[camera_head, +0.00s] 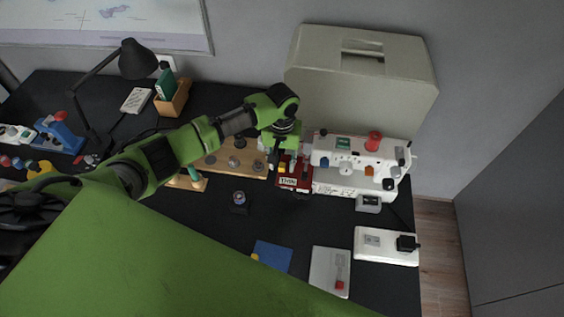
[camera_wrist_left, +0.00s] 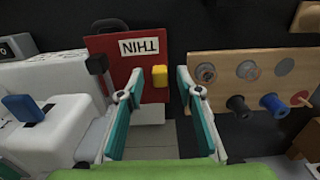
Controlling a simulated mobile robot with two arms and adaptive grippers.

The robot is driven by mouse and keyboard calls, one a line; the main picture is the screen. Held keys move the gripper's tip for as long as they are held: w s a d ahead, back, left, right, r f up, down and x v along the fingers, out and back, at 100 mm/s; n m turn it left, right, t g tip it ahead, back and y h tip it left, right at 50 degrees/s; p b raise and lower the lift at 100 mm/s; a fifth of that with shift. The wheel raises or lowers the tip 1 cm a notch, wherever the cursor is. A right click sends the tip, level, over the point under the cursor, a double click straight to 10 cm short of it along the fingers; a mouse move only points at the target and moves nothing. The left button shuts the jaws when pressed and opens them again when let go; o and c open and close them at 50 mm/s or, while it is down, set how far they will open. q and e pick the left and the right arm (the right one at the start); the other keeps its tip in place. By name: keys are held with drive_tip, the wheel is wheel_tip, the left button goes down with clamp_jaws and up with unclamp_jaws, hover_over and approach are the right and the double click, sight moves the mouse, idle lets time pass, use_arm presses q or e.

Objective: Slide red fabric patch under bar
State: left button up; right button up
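The red fabric patch (camera_head: 294,184) with a white "THIN" label lies flat at the left end of the white sewing machine (camera_head: 345,163). In the left wrist view the red patch (camera_wrist_left: 118,48) has a yellow tab (camera_wrist_left: 160,76) near its lower right. My left gripper (camera_head: 283,148) reaches over the patch from above. In the wrist view the left gripper (camera_wrist_left: 161,85) is open, one finger on each side of the yellow tab, with gaps showing. A black part (camera_wrist_left: 97,64) overlaps the patch's left edge; I cannot tell if it is the bar. My right gripper is out of view.
A wooden spool board (camera_head: 240,160) stands left of the patch. A dark spool stand (camera_head: 239,202), blue patch (camera_head: 272,256), grey plate (camera_head: 330,268) and white block (camera_head: 386,246) are nearer. A beige machine cover (camera_head: 360,75) stands behind. Dark tabletop before the patch is clear.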

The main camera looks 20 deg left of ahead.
use_arm(q)
wheel_tip(320, 180, up, 12)
idle(0.4)
drive_tip(key=shift+f, duration=0.15)
